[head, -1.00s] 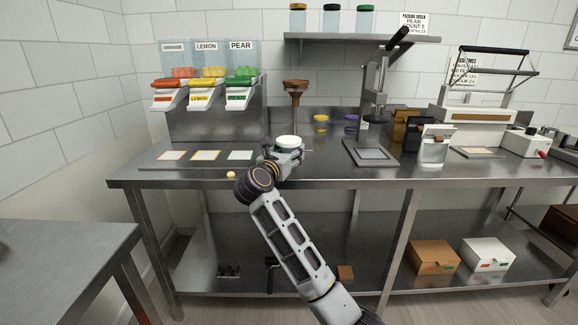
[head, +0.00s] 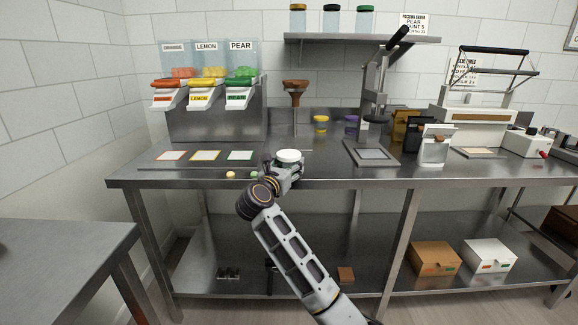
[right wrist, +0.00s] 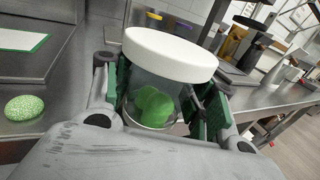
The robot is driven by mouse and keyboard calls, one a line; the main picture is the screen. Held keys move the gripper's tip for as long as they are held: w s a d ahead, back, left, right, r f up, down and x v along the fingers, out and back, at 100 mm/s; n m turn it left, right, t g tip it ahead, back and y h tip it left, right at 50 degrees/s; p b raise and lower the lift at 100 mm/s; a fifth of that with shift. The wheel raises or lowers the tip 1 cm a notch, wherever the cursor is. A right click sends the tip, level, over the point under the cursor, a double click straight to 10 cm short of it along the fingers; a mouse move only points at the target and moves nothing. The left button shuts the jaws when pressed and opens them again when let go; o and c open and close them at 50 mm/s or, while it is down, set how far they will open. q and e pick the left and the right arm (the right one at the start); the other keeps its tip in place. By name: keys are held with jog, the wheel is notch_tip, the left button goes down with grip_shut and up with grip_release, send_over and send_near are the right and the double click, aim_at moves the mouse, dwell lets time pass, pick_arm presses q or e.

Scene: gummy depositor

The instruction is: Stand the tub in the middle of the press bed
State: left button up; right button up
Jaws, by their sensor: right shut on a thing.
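The tub is a clear jar with a white lid (head: 289,156) and green gummies inside. In the right wrist view the tub (right wrist: 153,95) stands between the green-padded fingers. My right gripper (head: 289,169) is shut on it, and in the head view it is over the counter's front part. The tub looks about upright; whether its base touches the counter cannot be told. The press bed (head: 372,154) is a flat grey plate with a raised edge, to the tub's right, below the lever press (head: 375,85). Its middle looks bare. My left gripper is not in view.
A yellow gummy (head: 231,174) and a green one (head: 255,174) lie at the counter's front edge. Bordered mats (head: 205,156) lie left. A brown funnel (head: 295,87) and yellow and purple lids (head: 351,121) are behind. A white-and-grey device (head: 434,148) stands right of the bed.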

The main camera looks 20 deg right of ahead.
jog(key=o, duration=1.4)
